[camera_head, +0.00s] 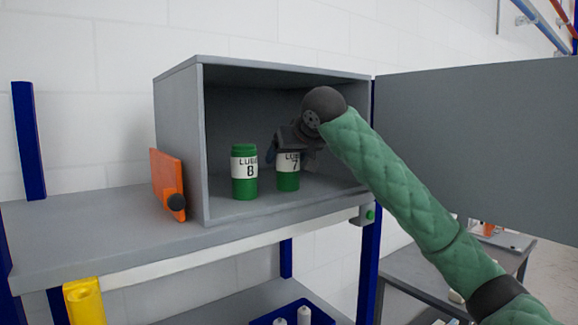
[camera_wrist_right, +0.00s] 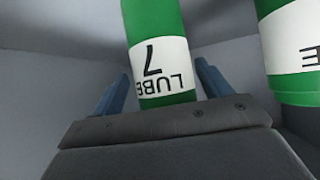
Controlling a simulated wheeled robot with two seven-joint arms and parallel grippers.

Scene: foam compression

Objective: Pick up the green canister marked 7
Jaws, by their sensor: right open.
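The green canister marked 7 (camera_head: 288,180) stands upright inside the grey cabinet, with a white label reading LUBE. Its top is hidden behind my right gripper (camera_head: 278,146) in the head view. In the right wrist view the canister (camera_wrist_right: 160,60) lies between the two blue fingers of my right gripper (camera_wrist_right: 158,88), which are open with space on both sides of it. My left gripper is not in view.
A green canister marked 8 (camera_head: 244,172) stands close to the left in the cabinet (camera_head: 180,130); it also shows in the wrist view (camera_wrist_right: 297,60). The cabinet door (camera_head: 480,140) is open to the right. An orange panel (camera_head: 166,180) is on the left side.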

